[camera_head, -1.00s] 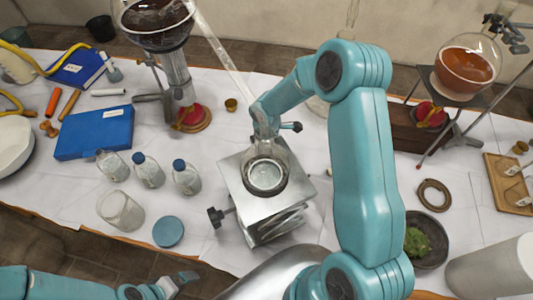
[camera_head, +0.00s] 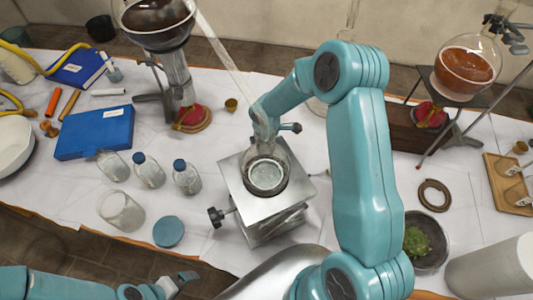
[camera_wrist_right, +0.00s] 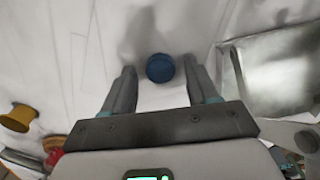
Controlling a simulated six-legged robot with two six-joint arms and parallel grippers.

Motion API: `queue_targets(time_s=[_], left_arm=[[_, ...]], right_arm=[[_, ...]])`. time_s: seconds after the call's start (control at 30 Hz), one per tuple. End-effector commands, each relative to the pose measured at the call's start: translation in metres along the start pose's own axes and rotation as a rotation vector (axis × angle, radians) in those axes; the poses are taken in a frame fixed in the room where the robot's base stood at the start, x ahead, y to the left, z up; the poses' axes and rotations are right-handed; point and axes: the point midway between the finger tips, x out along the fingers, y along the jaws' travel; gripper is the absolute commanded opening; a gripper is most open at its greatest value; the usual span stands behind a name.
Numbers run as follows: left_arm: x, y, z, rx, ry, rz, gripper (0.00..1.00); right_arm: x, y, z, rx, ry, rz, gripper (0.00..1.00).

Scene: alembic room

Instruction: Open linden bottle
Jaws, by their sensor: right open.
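A round dark-blue cap (camera_wrist_right: 160,68) shows from above in the right wrist view. It lies between the fingers of my right gripper (camera_wrist_right: 163,92), with a gap on both sides. The gripper is open and empty. Any bottle under the cap is hidden. In the head view my right arm hides this spot, beyond the lab jack. Two small clear bottles with blue caps, a middle one (camera_head: 148,172) and a right one (camera_head: 187,178), stand at the left. I cannot read any label. My left gripper (camera_head: 186,277) is at the near edge; its jaws are unclear.
A glass flask (camera_head: 266,175) sits on the metal lab jack (camera_head: 248,211), close to my right arm. A small brass cup (camera_head: 231,105) and a stand with a dark flask (camera_head: 157,22) are left of the arm. An empty jar (camera_head: 121,211) stands at the front left.

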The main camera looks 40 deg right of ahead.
Motion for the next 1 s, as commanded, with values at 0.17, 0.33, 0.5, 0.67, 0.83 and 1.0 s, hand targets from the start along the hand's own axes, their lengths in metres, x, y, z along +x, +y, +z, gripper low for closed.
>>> queue_targets(time_s=[0.17, 0.33, 0.5, 0.67, 0.83, 1.0], left_arm=[[0.004, -0.001, 0.000, 0.000, -0.001, 0.000, 1.00], [0.006, -0.002, 0.000, 0.000, -0.001, 0.000, 1.00], [0.007, -0.003, 0.000, 0.000, -0.001, 0.000, 1.00], [0.008, -0.003, 0.000, 0.000, 0.000, 0.000, 1.00], [0.007, -0.003, 0.000, 0.000, -0.001, 0.000, 1.00], [-0.017, 0.006, 0.001, 0.000, -0.001, 0.000, 1.00]], right_arm=[[-0.038, 0.002, 0.000, 0.000, 0.000, 0.009, 0.59], [-0.078, 0.002, 0.000, -0.001, 0.000, 0.008, 0.59], [-0.105, 0.001, 0.000, 0.000, 0.001, 0.006, 0.59], [-0.116, 0.000, 0.000, -0.001, 0.000, 0.003, 0.59], [-0.117, 0.000, 0.000, 0.000, 0.000, 0.002, 0.59], [-0.143, 0.000, 0.000, 0.000, 0.000, 0.003, 0.59]])
